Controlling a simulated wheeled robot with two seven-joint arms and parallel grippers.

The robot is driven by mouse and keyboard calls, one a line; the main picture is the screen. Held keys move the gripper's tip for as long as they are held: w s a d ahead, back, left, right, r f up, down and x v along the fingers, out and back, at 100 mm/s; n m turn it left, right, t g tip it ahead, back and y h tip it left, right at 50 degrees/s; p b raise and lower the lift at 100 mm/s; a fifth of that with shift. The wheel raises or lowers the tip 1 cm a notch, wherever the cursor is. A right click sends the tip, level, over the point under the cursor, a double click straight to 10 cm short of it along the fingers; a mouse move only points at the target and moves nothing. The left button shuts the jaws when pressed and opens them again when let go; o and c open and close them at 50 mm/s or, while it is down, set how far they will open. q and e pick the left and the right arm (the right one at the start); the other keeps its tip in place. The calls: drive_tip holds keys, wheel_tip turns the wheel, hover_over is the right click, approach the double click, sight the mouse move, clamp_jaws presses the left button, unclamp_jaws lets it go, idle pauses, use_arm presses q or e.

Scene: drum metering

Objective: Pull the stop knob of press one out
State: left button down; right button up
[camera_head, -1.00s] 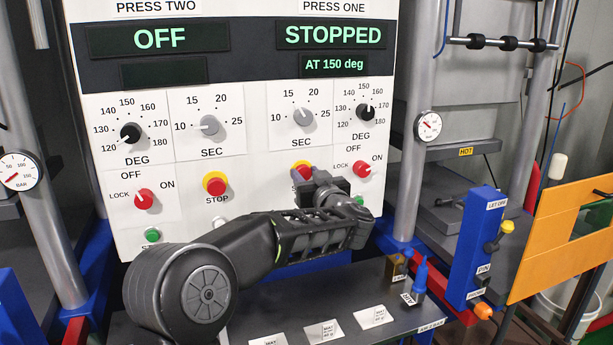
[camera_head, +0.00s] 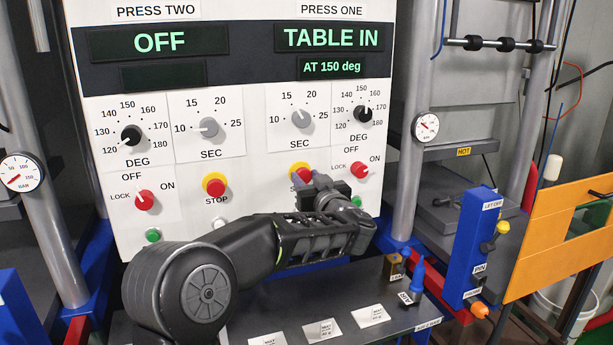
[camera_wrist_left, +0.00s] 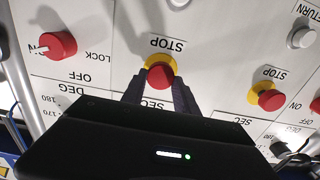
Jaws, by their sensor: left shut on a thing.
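The red stop knob of press one, on its yellow ring (camera_head: 299,170), is on the right half of the white panel in the head view, mostly hidden behind my left gripper (camera_head: 313,185). In the left wrist view the same red knob (camera_wrist_left: 160,75) sits between the two dark fingers of my left gripper (camera_wrist_left: 159,82), which is shut on it. The press one display (camera_head: 333,39) reads TABLE IN, with AT 150 deg below it. My right gripper is not in view.
Press two's stop knob (camera_head: 215,185) is to the left on the panel. The red press one switch (camera_head: 359,170) is close right of my gripper. A dark shelf with white cards (camera_head: 371,315) lies below. A blue post (camera_head: 474,246) stands at the right.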

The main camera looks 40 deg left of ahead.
use_arm(q)
drive_tip(key=c, duration=0.9)
unclamp_jaws()
drive_tip(key=b+v, duration=0.1)
drive_tip(key=v, duration=0.7)
drive_tip(key=shift+w, duration=0.1)
